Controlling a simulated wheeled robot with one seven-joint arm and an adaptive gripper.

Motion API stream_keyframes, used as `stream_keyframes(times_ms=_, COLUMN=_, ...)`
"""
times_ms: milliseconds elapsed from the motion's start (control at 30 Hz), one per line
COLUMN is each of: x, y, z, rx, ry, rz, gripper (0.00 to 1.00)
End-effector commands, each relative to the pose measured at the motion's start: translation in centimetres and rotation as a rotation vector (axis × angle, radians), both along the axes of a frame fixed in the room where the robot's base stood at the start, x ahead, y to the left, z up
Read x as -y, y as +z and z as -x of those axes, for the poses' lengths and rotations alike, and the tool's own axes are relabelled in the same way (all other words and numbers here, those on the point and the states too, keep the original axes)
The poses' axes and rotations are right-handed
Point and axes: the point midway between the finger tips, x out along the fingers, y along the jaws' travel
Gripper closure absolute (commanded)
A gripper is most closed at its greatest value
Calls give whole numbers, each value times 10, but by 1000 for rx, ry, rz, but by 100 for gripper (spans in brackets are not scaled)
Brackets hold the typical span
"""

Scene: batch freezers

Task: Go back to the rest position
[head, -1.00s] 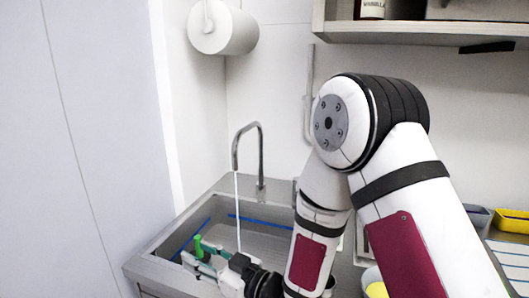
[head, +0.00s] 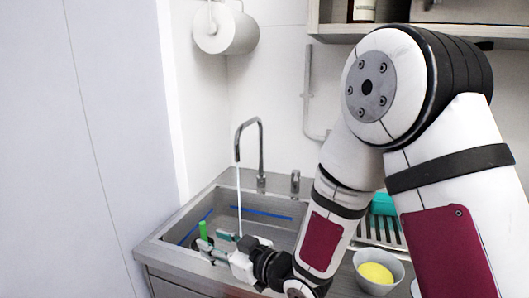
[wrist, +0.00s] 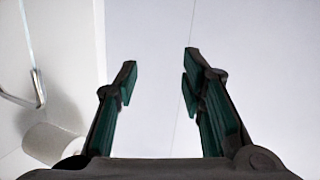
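My gripper (head: 212,246) is low over the front left of the sink (head: 165,247) in the head view, with my arm reaching down to it from the right. In the wrist view my gripper (wrist: 158,75) has its two dark green-padded fingers spread wide with nothing between them. Behind the fingers is a plain pale wall panel. A bright green upright piece (head: 203,230) shows beside the fingers in the head view; I cannot tell what it is.
The tap (head: 260,150) runs a thin stream into the sink. A paper roll (head: 228,30) hangs on the wall above. Right of the sink are a grey bowl with yellow contents (head: 376,273) and a teal container (head: 384,203). A shelf (head: 340,30) overhangs at upper right.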

Motion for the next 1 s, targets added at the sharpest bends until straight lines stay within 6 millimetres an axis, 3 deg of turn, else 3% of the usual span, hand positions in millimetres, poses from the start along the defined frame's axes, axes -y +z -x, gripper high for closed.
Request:
stream_keyframes(times_ms=267, x=56, y=23, z=-24, rx=-44, ry=-166, rz=185, gripper=63)
stream_keyframes(times_ms=400, x=109, y=43, z=-28, rx=-113, ry=-317, rz=305, gripper=63)
stream_keyframes(times_ms=533, x=163, y=60, z=-16, rx=-208, ry=-462, rz=390, gripper=63)
stream_keyframes(times_ms=767, x=246, y=86, z=43, rx=-425, ry=-691, rz=469, gripper=63)
stream_keyframes(times_ms=1000, x=296, y=98, z=144, rx=-700, ry=-853, rz=465, gripper=63)
